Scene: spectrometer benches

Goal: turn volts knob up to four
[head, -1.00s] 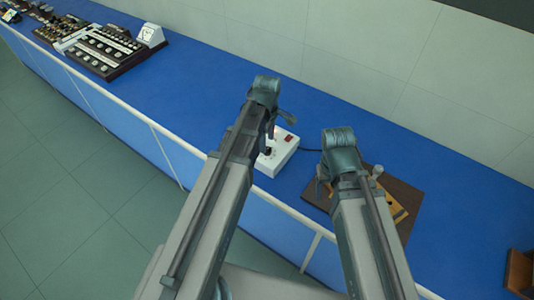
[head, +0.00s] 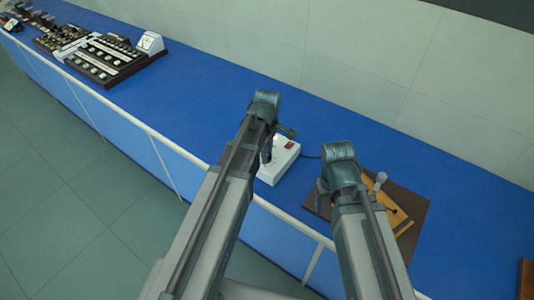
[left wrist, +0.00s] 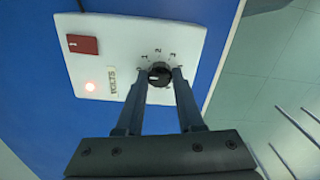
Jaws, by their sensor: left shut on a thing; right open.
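A white power box (head: 282,166) stands on the blue bench, partly hidden behind my left arm in the head view. In the left wrist view the box (left wrist: 180,35) shows a VOLTS label, a red switch (left wrist: 83,44), a lit lamp (left wrist: 90,86) and a black volts knob (left wrist: 160,74). Numbers such as 1, 2 and 3 ring the knob; I cannot tell which its pointer meets. My left gripper (left wrist: 159,77) is shut on the knob, one finger on each side. My right gripper (head: 324,184) is open, beside a dark board; its fingertips are mostly hidden.
The dark board (head: 422,208) at the right carries a wooden piece (head: 396,214) and a pale knob (head: 380,178). Equipment with many dials (head: 105,62) and a white meter (head: 150,42) stand at the far left. Bare blue bench lies between. A pale rail (head: 165,138) runs along the front edge.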

